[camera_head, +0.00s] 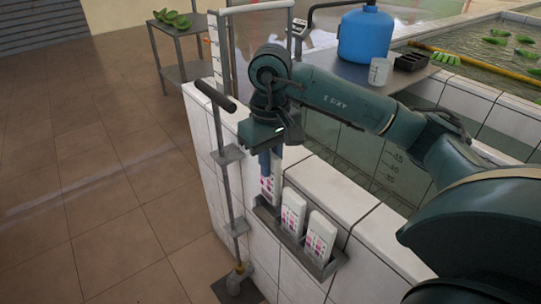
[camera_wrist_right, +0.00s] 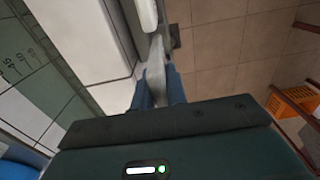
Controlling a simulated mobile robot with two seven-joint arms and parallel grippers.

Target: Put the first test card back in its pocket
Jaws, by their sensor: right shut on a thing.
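My right gripper (camera_head: 266,163) points down over the left end of a grey card rack (camera_head: 330,267) on the white tiled wall. It is shut on a white test card with pink marks (camera_head: 269,186). The card is upright at the leftmost pocket; I cannot tell whether its bottom edge is inside. In the right wrist view the blue fingers (camera_wrist_right: 159,88) close on the card's pale edge (camera_wrist_right: 156,62). Two more cards, the middle one (camera_head: 292,213) and the right one (camera_head: 320,238), stand in the rack. My left gripper is not in view.
A grey pole with a dark handle (camera_head: 216,96) stands just left of the rack. A blue jug (camera_head: 365,36), a white cup (camera_head: 379,71) and a dark tray (camera_head: 411,62) sit on a shelf behind my right arm. Open tiled floor lies left.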

